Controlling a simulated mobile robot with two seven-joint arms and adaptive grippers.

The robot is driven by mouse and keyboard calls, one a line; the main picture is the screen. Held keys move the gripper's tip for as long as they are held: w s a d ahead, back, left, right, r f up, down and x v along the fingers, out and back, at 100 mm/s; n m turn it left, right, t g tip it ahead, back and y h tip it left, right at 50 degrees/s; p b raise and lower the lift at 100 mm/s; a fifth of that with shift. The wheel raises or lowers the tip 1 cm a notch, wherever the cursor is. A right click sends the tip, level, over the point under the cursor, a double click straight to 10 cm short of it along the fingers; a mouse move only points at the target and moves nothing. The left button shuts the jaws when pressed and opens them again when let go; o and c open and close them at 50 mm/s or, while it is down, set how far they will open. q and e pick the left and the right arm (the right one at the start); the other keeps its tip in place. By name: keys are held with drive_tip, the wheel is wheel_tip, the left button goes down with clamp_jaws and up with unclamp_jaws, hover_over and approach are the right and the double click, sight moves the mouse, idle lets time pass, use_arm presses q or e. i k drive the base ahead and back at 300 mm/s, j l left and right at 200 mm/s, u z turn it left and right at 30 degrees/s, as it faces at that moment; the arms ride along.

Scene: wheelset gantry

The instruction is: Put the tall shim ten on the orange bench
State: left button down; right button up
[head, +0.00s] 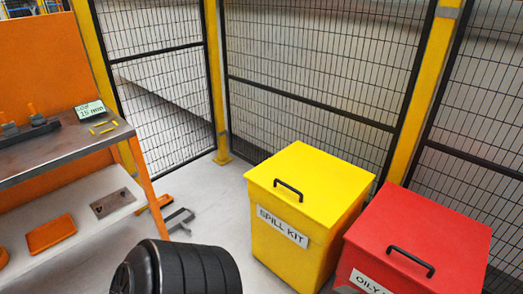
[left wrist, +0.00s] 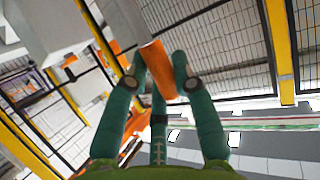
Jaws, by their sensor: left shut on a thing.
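The orange bench has an orange back panel and a bare grey top (head: 62,152) at the left of the head view. My left gripper (left wrist: 160,80) shows in the left wrist view, its green fingers shut on an orange block, the tall shim (left wrist: 158,66). The shim is tilted between the fingertips and sticks out beyond them. No number can be read on it. Neither gripper shows in the head view, so the shim's distance from the bench cannot be told. My right gripper is not in view.
On the bench are a dark rail with orange pegs (head: 30,131), a small sign (head: 89,109) and yellow pieces (head: 103,128). An orange tray (head: 50,233) lies on the lower shelf. A yellow spill kit bin (head: 290,235) and red bin (head: 425,235) stand right, before mesh fencing.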

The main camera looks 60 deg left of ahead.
sight(34, 145)
drive_tip(key=k+j+u, duration=0.1)
drive_tip(key=u, duration=0.3)
drive_tip(key=j+u, duration=0.15)
drive_tip(key=u, duration=0.3)
drive_tip(key=k+j+u, duration=0.1)
drive_tip(key=u, duration=0.3)
drive_tip(key=j+u, duration=0.25)
drive_tip(key=u, duration=0.15)
